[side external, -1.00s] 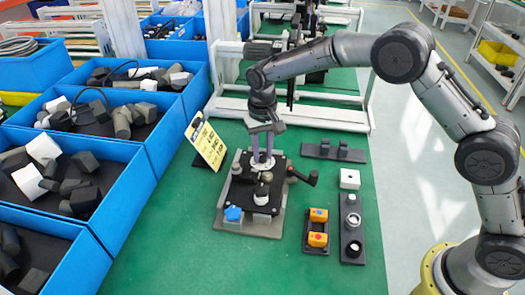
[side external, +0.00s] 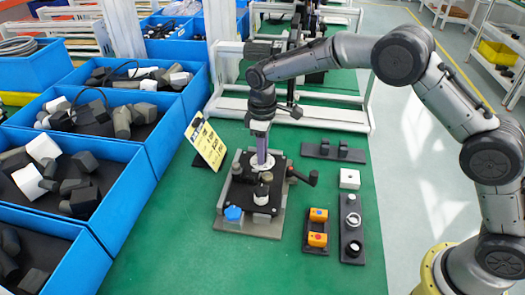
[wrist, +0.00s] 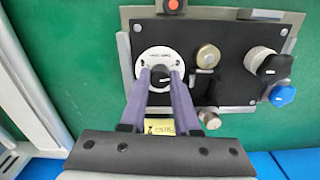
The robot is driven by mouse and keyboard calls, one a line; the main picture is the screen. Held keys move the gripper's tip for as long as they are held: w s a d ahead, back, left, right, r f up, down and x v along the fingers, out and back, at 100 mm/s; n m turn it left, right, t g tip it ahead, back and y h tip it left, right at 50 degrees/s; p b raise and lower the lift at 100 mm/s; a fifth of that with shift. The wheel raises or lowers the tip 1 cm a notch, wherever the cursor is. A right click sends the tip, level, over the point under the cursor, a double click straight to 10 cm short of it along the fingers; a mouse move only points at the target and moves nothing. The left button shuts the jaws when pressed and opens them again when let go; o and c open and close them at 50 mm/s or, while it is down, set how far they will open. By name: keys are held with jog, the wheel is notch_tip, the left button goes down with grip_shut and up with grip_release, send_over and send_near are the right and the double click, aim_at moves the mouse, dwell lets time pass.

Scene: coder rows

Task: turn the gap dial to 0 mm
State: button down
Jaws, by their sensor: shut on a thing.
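The gap dial is a white disc (wrist: 147,57) with a black knob (wrist: 160,80) at its middle, on a black plate (wrist: 225,65). In the side view the white disc (side external: 257,168) shows at the foot of my fingers. My gripper (wrist: 161,76) points down with its two purple fingers shut on the knob. In the side view my gripper (side external: 263,163) is seen nearly edge-on, its fingers overlapping. The disc's markings are too small to read, so I cannot tell the setting.
The same plate carries a brass knob (wrist: 207,56), a black-and-white knob (wrist: 268,64) and a blue knob (wrist: 283,95). A crank handle (side external: 304,177) sticks out at right. A yellow card (side external: 206,143) stands close at left.

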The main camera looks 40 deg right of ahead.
jog(key=shift+w+r+n, duration=0.1)
jog(key=shift+r+n, duration=0.05)
jog(key=shift+n, duration=1.75)
jog(key=c, duration=0.6)
grip_release()
jog(key=shift+c, duration=0.2)
notch_tip(320, 180, up, 14)
jog(key=shift+f, duration=0.2)
